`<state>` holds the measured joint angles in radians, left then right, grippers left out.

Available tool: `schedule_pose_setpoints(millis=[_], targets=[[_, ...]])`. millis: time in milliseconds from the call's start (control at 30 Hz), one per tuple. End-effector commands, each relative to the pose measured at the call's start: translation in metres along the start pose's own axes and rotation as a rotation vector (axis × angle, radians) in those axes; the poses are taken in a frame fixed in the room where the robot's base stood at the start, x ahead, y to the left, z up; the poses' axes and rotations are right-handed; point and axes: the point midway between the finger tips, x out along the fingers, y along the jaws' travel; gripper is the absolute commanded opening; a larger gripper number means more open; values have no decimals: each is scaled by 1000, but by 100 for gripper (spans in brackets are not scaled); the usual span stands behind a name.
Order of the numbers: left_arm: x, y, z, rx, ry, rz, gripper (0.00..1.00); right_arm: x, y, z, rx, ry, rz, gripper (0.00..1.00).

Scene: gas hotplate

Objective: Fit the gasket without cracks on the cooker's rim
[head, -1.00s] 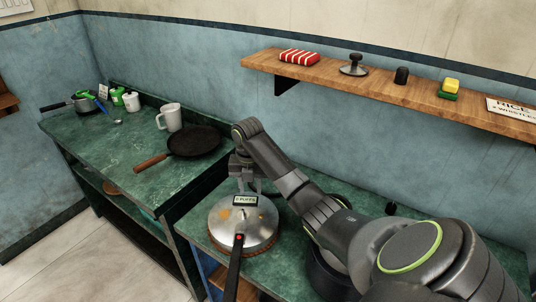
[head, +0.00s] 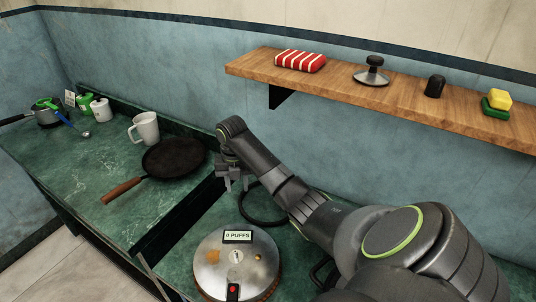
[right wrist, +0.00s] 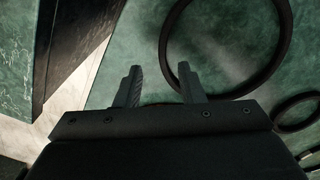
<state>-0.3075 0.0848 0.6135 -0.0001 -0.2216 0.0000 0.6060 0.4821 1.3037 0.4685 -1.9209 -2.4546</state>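A dark round ring (head: 243,209), which looks like a gasket, lies on the green counter beyond the lid, partly hidden by my right arm. It shows large in the right wrist view (right wrist: 265,78), and part of a second, smaller-looking dark ring (right wrist: 280,122) shows at the right edge. I cannot tell which has cracks. My right gripper (head: 232,184) is just left of the ring; its fingers (right wrist: 160,78) are apart and empty. A steel lid (head: 212,262) with a "0 PUFFS" display sits in front. The cooker's rim is mostly hidden behind my arm. My left gripper is not in view.
A skillet (head: 175,157), a mug (head: 146,127) and a small pot (head: 46,115) stand on the left counter (head: 75,160). A gap separates the two counters. The wall shelf (head: 335,85) holds a striped cloth (head: 300,61), a metal knob piece (head: 372,74) and sponges (head: 497,103).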

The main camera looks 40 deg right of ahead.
Motion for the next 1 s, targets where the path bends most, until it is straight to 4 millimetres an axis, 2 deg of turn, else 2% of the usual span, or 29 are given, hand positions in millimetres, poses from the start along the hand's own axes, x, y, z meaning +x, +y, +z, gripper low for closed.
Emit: schedule_pose_setpoints(millis=[100,200,433,733,1000], targets=[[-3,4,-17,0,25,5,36,6,0,-1,0,1,0,35],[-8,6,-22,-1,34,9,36,17,-2,-3,1,4,-1,35],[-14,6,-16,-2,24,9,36,51,-3,-5,1,2,-2,35],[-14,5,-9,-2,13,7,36,57,-3,-5,0,-1,0,35],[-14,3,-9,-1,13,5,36,56,-3,-5,0,-1,0,1]])
